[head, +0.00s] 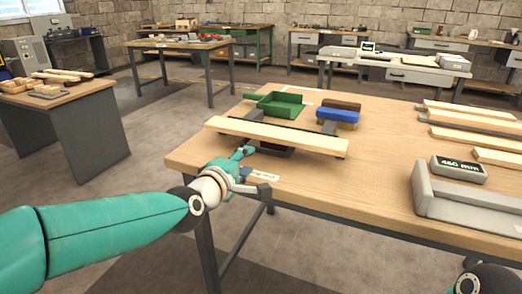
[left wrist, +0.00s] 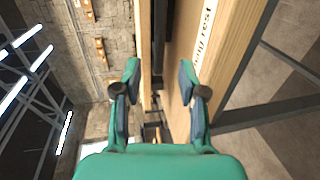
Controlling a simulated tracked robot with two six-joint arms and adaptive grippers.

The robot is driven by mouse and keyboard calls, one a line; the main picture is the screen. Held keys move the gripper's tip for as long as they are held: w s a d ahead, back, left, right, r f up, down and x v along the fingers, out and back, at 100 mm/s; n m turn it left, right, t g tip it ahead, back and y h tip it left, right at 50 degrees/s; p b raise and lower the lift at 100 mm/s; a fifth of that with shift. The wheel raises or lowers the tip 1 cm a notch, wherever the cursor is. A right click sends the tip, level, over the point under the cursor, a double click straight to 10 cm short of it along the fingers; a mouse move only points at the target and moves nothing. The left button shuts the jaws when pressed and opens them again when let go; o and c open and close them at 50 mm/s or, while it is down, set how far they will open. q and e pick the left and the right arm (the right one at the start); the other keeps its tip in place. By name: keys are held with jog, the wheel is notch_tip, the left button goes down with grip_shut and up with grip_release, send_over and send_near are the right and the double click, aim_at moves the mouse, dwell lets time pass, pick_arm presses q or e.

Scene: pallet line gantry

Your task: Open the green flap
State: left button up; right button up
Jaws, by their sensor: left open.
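The only green object on the bench is a shallow, open-topped tray-like piece (head: 279,104) with a short bar out to its left, in the head view. I cannot tell whether it is the flap or whether a part of it is hinged. My left gripper (head: 256,171) is open and empty at the bench's near-left edge, in front of a long pale board and well short of the green piece. In the left wrist view its two fingers (left wrist: 160,72) stand apart with nothing between them. No green flap shows in that view.
The pale board (head: 275,137) lies raised on dark supports between my left gripper and the green piece. A blue-topped block (head: 338,116) stands right of the green piece. The bench's front middle is clear.

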aim_at(261, 151)
pick_arm(q)
jog(key=x, duration=0.9)
jog(key=shift+w+p, duration=0.2)
jog(key=shift+p, duration=0.2)
jog(key=shift+f, duration=0.1)
grip_shut()
